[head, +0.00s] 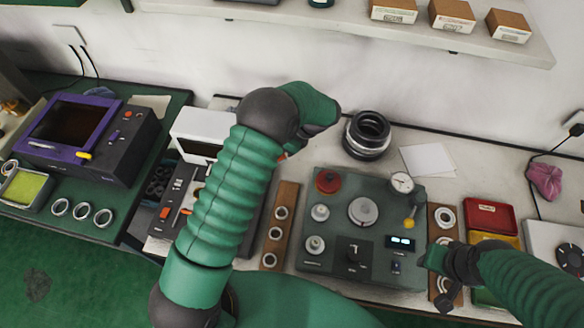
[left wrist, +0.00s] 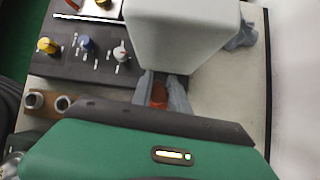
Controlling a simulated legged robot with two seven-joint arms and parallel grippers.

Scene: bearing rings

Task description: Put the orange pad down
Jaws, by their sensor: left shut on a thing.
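The orange pad (left wrist: 158,95) shows in the left wrist view as a small orange piece between the grey fingers of my left gripper (left wrist: 162,97). The gripper is shut on it, close beside a white box (left wrist: 180,40). The fingers partly cover the pad, and I cannot tell whether it touches the surface below. In the head view my left arm hides most of this gripper, and the white box (head: 203,128) stands left of the arm. My right gripper (head: 443,280) is at the right of the grey-green control panel; its finger opening is unclear.
The control panel (head: 335,255) with knobs and a gauge stands in the middle. A black ring stack (head: 367,136) and white paper (head: 428,160) lie behind it. Wooden strips with rings (head: 280,222) flank the panel. Red and yellow bins (head: 490,214) stand at right.

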